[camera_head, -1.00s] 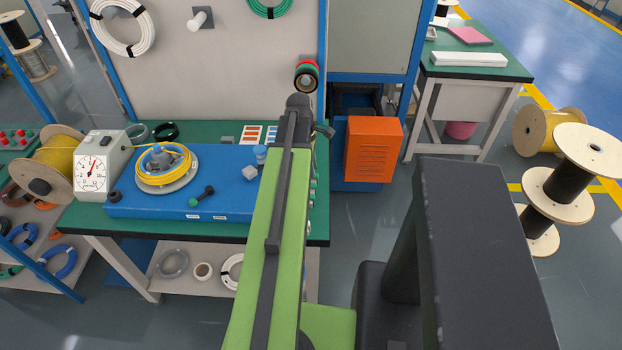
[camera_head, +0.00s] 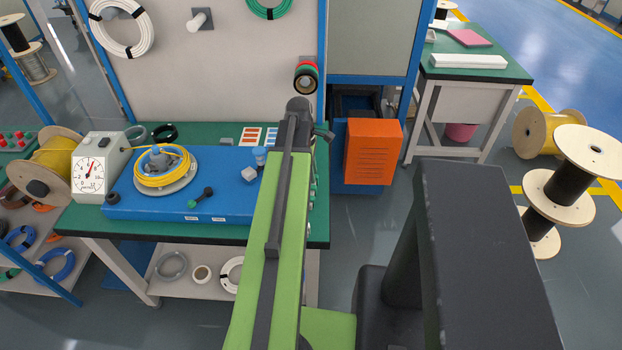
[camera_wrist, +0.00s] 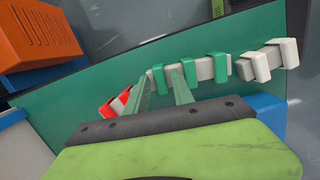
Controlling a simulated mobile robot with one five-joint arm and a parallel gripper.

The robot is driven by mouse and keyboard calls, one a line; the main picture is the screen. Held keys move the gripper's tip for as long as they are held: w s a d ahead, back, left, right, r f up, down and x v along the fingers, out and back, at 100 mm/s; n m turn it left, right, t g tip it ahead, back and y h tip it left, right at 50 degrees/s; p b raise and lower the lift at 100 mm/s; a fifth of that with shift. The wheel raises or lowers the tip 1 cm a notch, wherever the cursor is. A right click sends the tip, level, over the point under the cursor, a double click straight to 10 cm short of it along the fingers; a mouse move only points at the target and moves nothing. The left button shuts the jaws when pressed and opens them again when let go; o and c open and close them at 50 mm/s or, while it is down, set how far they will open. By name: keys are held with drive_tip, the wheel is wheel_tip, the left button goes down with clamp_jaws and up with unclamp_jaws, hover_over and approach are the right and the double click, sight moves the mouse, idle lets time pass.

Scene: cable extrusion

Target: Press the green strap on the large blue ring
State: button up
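A blue ring of cable (camera_head: 69,262) lies on the low shelf at far left in the head view. Another blue ring (camera_head: 10,237) lies behind it, partly cut off by the picture edge. I cannot make out a green strap on either ring. My gripper (camera_wrist: 161,80) shows in the wrist view with its two fingers apart and nothing clearly held between them. It is over the right end of the green bench top, close to a row of white and green clips (camera_wrist: 188,74). In the head view, my arm hides the gripper's fingers.
The bench (camera_head: 228,232) carries a blue plate (camera_head: 225,195), a yellow coil (camera_head: 137,175) and a dial gauge (camera_head: 88,190). An orange box (camera_head: 373,152) stands right of the bench. Wooden reels (camera_head: 590,152) stand far right. Blue posts border the left shelf.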

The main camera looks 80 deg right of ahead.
clamp_jaws()
wheel_tip(320, 180, up, 8)
drive_tip(key=p, duration=0.8)
